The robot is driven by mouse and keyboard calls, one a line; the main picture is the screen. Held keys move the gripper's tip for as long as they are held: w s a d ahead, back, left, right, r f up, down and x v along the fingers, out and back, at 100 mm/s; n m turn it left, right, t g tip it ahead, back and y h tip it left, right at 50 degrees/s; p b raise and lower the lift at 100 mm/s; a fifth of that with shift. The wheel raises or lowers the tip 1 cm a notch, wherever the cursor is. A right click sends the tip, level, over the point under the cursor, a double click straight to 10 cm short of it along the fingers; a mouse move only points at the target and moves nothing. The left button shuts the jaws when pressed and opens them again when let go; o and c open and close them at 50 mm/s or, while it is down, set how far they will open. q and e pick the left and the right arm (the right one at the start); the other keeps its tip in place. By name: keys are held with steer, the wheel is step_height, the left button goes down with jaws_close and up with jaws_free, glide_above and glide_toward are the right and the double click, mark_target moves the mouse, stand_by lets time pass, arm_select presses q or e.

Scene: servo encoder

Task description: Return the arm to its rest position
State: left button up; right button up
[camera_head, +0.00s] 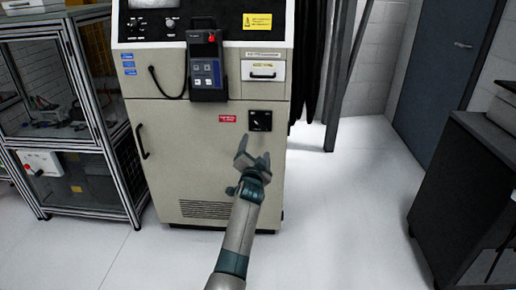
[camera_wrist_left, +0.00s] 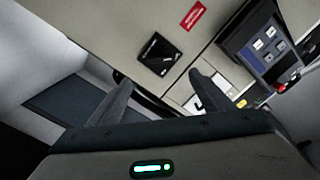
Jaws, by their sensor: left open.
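My left arm (camera_head: 240,225) reaches up from the bottom centre of the head view toward a beige control cabinet (camera_head: 185,150). My left gripper (camera_head: 254,148) is open, with its two fingers apart and nothing between them. In the head view it appears just below a black square rotary switch (camera_head: 259,120) on the cabinet front. In the left wrist view the gripper (camera_wrist_left: 160,78) points toward the cabinet, and the switch (camera_wrist_left: 158,54) shows beyond the fingertips. I cannot tell the exact gap to the cabinet. My right gripper is not in view.
A metal-framed glass case (camera_head: 75,120) stands at left. A dark cabinet (camera_head: 470,200) stands at right. Light floor (camera_head: 345,220) is clear between the beige and dark cabinets.

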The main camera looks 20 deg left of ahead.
arm_select(q)
steer(key=shift+s+d+f, duration=0.1)
steer(key=shift+s, duration=0.3)
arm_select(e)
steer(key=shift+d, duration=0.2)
